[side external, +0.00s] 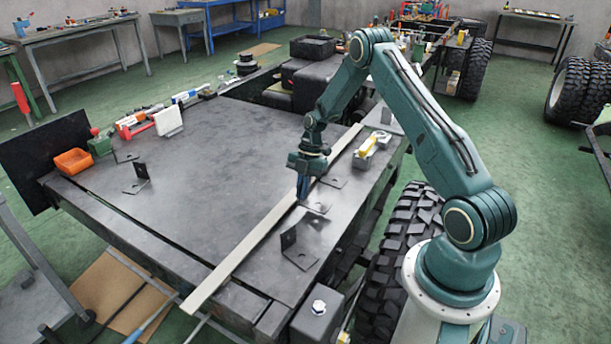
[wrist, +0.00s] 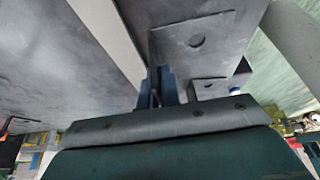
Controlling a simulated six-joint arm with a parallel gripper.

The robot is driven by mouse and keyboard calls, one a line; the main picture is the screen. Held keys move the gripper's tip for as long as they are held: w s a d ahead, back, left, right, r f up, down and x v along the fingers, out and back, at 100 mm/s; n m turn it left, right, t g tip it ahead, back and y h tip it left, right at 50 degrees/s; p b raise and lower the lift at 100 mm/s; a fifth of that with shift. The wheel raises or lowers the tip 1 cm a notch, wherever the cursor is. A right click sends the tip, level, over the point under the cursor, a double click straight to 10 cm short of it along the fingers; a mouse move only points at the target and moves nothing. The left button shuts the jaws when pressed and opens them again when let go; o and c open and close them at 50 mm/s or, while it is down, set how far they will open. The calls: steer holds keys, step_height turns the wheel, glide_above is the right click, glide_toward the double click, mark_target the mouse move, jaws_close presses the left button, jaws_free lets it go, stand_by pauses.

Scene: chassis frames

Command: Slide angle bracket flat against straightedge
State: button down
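The straightedge (side external: 248,240) is a long pale bar lying diagonally across the dark steel plate; it also shows in the wrist view (wrist: 108,30). My gripper (side external: 303,198) points down at its right side. A dark angle bracket (side external: 319,208) lies just right of the fingertips. In the wrist view, a bracket's flat leg with a round hole (wrist: 215,42) spreads right of my fingers (wrist: 160,92), its left edge close to the straightedge. I cannot tell whether they touch. The fingers stand near together at that edge; their grip on the bracket's upright leg is not clear.
An orange bin (side external: 73,161) sits at the far left. The plate's middle is clear.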

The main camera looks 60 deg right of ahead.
mark_target(301, 202)
steer(key=shift+f, duration=1.15)
steer(key=shift+f, duration=0.4)
stand_by(0.5)
steer(key=c, duration=1.5)
jaws_free()
steer(key=shift+c, duration=0.2)
steer(key=shift+r, duration=3.45)
